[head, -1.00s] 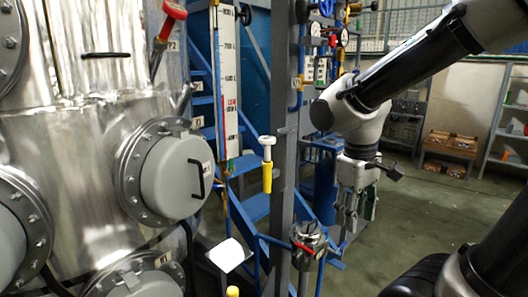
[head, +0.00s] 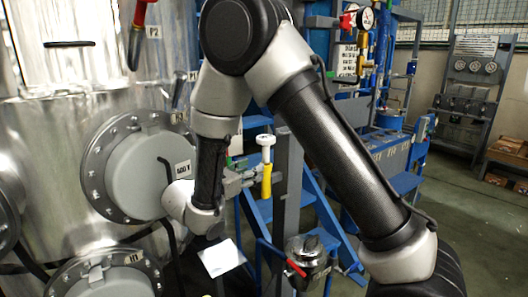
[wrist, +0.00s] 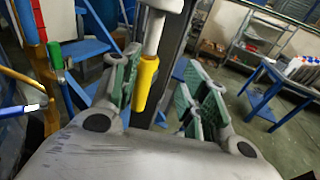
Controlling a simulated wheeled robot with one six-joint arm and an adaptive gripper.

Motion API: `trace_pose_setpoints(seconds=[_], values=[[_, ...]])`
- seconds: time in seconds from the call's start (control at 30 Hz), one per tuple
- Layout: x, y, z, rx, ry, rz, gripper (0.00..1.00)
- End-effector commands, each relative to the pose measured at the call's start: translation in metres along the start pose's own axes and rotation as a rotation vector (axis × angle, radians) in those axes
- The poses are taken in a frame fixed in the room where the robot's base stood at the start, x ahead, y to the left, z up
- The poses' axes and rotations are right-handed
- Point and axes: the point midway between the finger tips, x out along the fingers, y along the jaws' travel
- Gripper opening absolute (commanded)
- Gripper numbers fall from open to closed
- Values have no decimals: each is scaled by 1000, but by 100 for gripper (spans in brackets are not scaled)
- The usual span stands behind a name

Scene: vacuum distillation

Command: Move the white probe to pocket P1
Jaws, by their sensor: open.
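The white probe (head: 265,141) has a wide round cap and stands upright in a yellow sleeve (head: 266,182) beside a grey post. In the wrist view the probe's white shaft (wrist: 155,30) runs down into the yellow sleeve (wrist: 146,82). My gripper (head: 246,178) comes at the sleeve from the left in the head view. In the wrist view my gripper (wrist: 160,70) is open, its green-padded fingers on either side of the sleeve with gaps visible. It holds nothing.
The metal vessel with its round flanged cover (head: 140,170) is close on the left of my arm. A white plate (head: 221,257) is below my gripper. A red-handled valve (head: 305,262) sits lower right. Blue steps (head: 335,225) are behind; open floor is to the right.

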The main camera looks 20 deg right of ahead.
Motion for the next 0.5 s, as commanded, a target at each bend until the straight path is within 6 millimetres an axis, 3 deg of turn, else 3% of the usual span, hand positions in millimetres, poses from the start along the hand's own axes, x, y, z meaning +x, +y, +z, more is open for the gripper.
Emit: trace_pose_setpoints(seconds=[0.1, 0.27, 0.5], values=[[-4, 12, 12, -17, -48, 48, 45], [1, 13, 18, -38, -73, 51, 45], [34, 14, 20, -37, -70, 46, 45]])
